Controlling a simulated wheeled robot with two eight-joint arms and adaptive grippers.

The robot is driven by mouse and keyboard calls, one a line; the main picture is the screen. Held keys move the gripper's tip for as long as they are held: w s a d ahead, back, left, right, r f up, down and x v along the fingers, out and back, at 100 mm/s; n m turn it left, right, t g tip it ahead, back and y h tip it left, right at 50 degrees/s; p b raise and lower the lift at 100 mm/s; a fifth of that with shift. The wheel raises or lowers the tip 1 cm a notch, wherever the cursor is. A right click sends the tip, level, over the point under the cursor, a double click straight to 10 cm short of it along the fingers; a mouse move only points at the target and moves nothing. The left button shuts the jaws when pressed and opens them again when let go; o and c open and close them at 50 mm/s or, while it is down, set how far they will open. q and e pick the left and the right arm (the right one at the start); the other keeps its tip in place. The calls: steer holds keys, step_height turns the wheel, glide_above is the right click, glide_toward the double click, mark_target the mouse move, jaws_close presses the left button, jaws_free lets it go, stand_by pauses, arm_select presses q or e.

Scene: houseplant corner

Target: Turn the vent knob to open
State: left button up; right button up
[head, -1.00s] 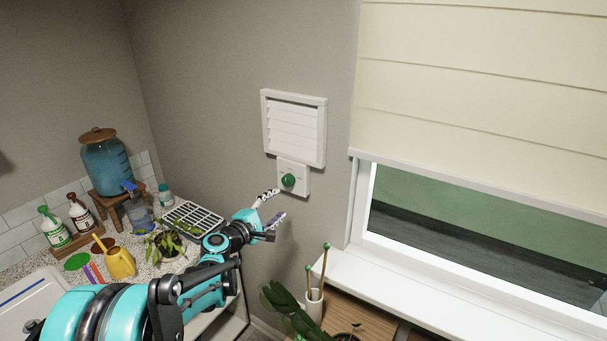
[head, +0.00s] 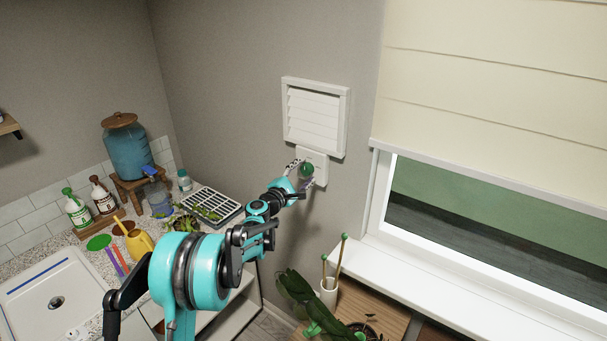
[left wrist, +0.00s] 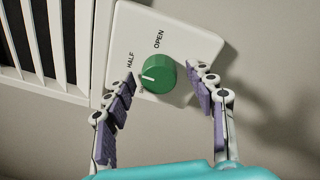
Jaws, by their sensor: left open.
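The green vent knob (left wrist: 160,74) sits on a white plate (left wrist: 193,40) on the wall; it also shows in the head view (head: 306,169). The plate is printed HALF and OPEN, with a third, mostly hidden mark lower down. The knob's white pointer line points left, below the word HALF and away from OPEN. My left gripper (head: 302,175) is open at the knob. In the left wrist view its purple-padded fingers (left wrist: 164,78) stand on either side of the knob, with gaps showing. My right gripper is not in view.
The white louvred vent (head: 315,118) is just above the plate. The window sill (head: 430,270) is at right, with a white pot of stakes (head: 329,291) and a plant below the knob. A counter with bottles (head: 78,210) and a seed tray (head: 213,203) is at left.

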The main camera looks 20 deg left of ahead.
arm_select(q)
steer(key=shift+c, duration=0.4)
steer(key=c, duration=1.1)
steer(key=m+b, duration=0.1)
steer(key=m, duration=0.2)
steer(key=shift+f, duration=0.1)
steer(key=m+b, duration=0.1)
steer(key=m, duration=0.2)
steer(key=shift+m+h, duration=0.3)
steer(key=shift+m, duration=0.1)
steer(key=m+b, duration=0.1)
steer(key=m, duration=0.2)
steer(key=shift+m+t, duration=0.3)
steer(key=shift+m, duration=0.1)
steer(key=shift+m+h+b, duration=0.3)
steer(key=shift+m+b, duration=0.15)
steer(key=shift+m, duration=1.65)
